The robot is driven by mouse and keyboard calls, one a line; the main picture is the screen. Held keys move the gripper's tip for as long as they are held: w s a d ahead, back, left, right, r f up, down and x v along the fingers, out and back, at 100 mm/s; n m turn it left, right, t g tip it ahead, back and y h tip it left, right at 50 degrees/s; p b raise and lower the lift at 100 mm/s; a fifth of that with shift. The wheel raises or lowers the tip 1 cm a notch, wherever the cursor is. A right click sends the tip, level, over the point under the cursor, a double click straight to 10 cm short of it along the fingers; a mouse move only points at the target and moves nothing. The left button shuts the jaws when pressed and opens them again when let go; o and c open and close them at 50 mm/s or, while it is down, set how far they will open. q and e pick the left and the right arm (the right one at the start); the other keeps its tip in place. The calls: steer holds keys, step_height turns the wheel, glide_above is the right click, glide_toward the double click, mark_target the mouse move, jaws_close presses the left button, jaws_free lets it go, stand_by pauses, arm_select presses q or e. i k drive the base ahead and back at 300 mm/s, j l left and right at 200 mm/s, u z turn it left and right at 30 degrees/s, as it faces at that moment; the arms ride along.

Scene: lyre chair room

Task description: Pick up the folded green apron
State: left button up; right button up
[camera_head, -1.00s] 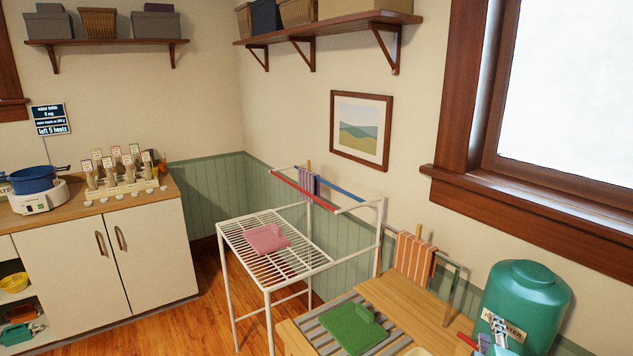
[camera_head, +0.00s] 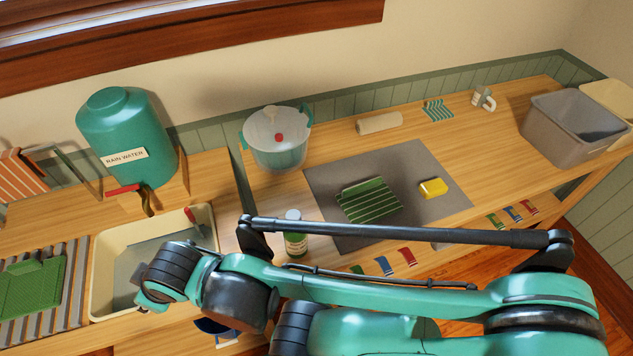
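A plain green folded cloth (camera_head: 30,288) lies on the striped slatted board at the left edge. A darker green folded cloth with pale stripes (camera_head: 368,201) lies on the grey mat in the middle of the counter. I cannot tell for sure which one is the apron. My other gripper does not show.
A cream sink basin (camera_head: 100,272) sits beside the slatted board. A green rain water barrel (camera_head: 126,135), a lidded pot (camera_head: 276,140), a small green bottle (camera_head: 295,240), a yellow sponge (camera_head: 433,188) and a grey bin (camera_head: 568,128) stand around. The counter's right part is mostly clear.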

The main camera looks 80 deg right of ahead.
mark_target(370, 200)
steer(key=z, duration=0.5)
steer(key=k+z, duration=0.1)
steer(key=z, duration=0.35)
steer(key=l+z, duration=0.1)
steer(key=z, duration=0.85)
steer(key=l+z, duration=0.1)
steer(key=z, duration=0.4)
steer(key=l+z, duration=0.1)
steer(key=z, duration=0.35)
steer(key=k+l, duration=0.1)
steer(key=l, duration=0.2)
steer(key=l+u, duration=0.1)
steer(key=l, duration=0.25)
steer(key=k+l, duration=0.15)
steer(key=l, duration=0.15)
steer(key=i+l+u, duration=0.1)
steer(key=l, duration=0.25)
steer(key=i+l+u, duration=0.1)
steer(key=i+l, duration=0.15)
steer(key=l, duration=0.15)
steer(key=i+l+u, duration=0.1)
steer(key=l, duration=0.25)
steer(key=i+l, duration=0.1)
steer(key=i, duration=0.2)
steer(key=i+l+u, duration=0.15)
steer(key=i+j, duration=0.05)
steer(key=i, duration=0.05)
